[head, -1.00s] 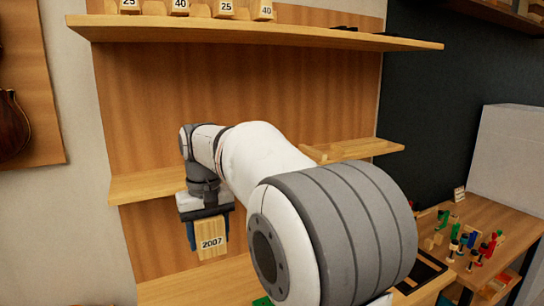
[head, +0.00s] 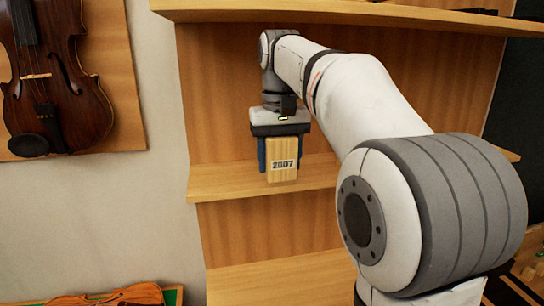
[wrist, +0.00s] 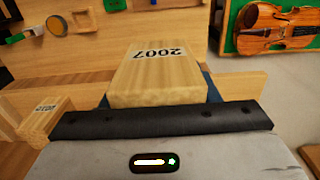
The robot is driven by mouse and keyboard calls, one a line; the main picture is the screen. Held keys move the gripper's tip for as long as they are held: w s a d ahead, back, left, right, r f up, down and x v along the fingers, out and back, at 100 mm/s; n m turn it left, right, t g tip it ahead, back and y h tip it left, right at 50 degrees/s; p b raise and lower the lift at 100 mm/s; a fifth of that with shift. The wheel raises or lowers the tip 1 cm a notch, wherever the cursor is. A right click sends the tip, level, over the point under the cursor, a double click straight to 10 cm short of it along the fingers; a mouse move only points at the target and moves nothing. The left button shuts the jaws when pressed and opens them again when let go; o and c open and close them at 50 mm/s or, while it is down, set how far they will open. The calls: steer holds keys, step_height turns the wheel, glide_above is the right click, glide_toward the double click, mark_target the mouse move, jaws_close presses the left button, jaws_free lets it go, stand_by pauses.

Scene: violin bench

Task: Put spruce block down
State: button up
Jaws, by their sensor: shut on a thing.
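The spruce block (head: 283,160) is pale wood with a label reading 2007. My gripper (head: 282,150) is shut on it and points down, holding it in front of the middle shelf (head: 235,183). In the wrist view the block (wrist: 155,78) sits between the blue fingers, its label upside down. Whether the block touches the shelf cannot be told from these views.
Another labelled wood block (wrist: 45,118) stands to the left in the wrist view. A violin (head: 55,85) hangs on the left wall panel. Another violin (head: 120,296) lies low at the left. The upper shelf (head: 350,14) runs above my arm.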

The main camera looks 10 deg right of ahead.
steer(key=w+p, duration=0.1)
steer(key=w, duration=0.3)
steer(key=w+f+p, duration=0.1)
steer(key=w+p, duration=0.1)
steer(key=w, duration=0.1)
steer(key=w+f+p, duration=0.1)
steer(key=w, duration=0.3)
steer(key=shift+w+p, duration=0.3)
steer(key=shift+s+f, duration=0.1)
steer(key=shift+f, duration=0.45)
step_height(320, 180, down, 3)
steer(key=shift+f+p, duration=0.1)
steer(key=shift+p, duration=0.4)
steer(key=shift+w+f+p, duration=0.15)
steer(key=shift+w+p, duration=0.05)
steer(key=shift+p, duration=0.1)
steer(key=shift+f, duration=0.15)
steer(key=shift+f, duration=0.1)
steer(key=o, duration=1.1)
steer(key=shift+c, duration=0.2)
